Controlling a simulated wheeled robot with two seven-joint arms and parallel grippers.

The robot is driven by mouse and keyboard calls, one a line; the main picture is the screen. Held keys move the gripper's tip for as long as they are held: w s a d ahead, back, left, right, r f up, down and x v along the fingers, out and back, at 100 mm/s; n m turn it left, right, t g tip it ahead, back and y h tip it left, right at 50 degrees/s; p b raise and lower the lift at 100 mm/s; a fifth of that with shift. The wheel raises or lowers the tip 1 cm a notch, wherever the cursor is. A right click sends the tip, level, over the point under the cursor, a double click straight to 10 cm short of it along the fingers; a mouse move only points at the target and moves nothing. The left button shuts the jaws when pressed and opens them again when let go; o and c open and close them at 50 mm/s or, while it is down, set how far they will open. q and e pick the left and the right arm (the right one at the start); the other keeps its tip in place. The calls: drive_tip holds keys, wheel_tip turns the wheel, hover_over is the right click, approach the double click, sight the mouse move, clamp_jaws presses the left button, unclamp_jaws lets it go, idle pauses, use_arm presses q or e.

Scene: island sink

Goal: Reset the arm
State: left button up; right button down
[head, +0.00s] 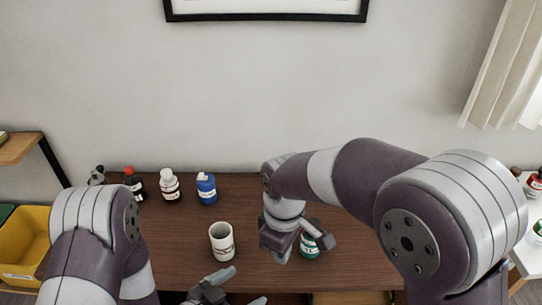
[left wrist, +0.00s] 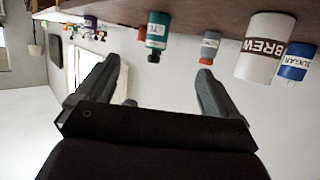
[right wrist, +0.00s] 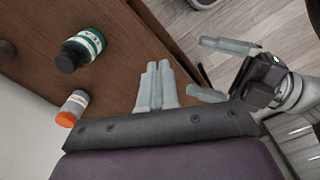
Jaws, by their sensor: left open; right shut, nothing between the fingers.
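My left gripper (head: 238,288) is open and empty at the front edge of the table in the head view. Its spread fingers show in the left wrist view (left wrist: 155,85) and it also shows in the right wrist view (right wrist: 215,70). My right gripper (head: 308,243) is over the right part of the table, close in front of a teal bottle that it partly hides. In the right wrist view its fingers (right wrist: 156,85) are together with nothing between them. My right arm (head: 350,175) reaches in from the right and is bent over the table.
A white BREW cup (head: 222,242) stands mid-table. Behind it stand a blue bottle (head: 206,188), a white bottle (head: 169,186) and a dark red-capped bottle (head: 135,184). The teal bottle (right wrist: 88,45) and an orange-capped bottle (right wrist: 73,106) are near my right gripper. A yellow bin (head: 25,240) is at left.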

use_arm(q)
drive_tip(key=w+a+n+g+y+p, duration=0.1)
drive_tip(key=w+a+n+g+y, duration=0.2)
drive_tip(key=w+a+y, duration=0.35)
drive_tip(key=s+a+r+n+g+y+p, duration=0.1)
drive_tip(key=s+a+r+n+g+y, duration=0.2)
drive_tip(key=s+a+r+n+g, duration=0.2)
drive_tip(key=s+r, duration=0.2)
drive_tip(key=s, duration=0.2)
drive_tip(key=shift+s+r+n+p, duration=0.35)
drive_tip(key=shift+r+n, duration=0.05)
use_arm(e)
drive_tip(key=s+d+f+m, duration=0.1)
drive_tip(key=s+d+m, duration=0.2)
drive_tip(key=d+m, duration=0.3)
drive_tip(key=s+d+f+m+t, duration=0.1)
drive_tip(key=s+d+m, duration=0.3)
drive_tip(key=d, duration=0.6)
drive_tip(key=shift+m, duration=0.9)
use_arm(q)
drive_tip(key=shift+d, duration=0.1)
use_arm(e)
drive_tip(key=shift+w+d, duration=0.1)
drive_tip(key=shift+d, duration=0.05)
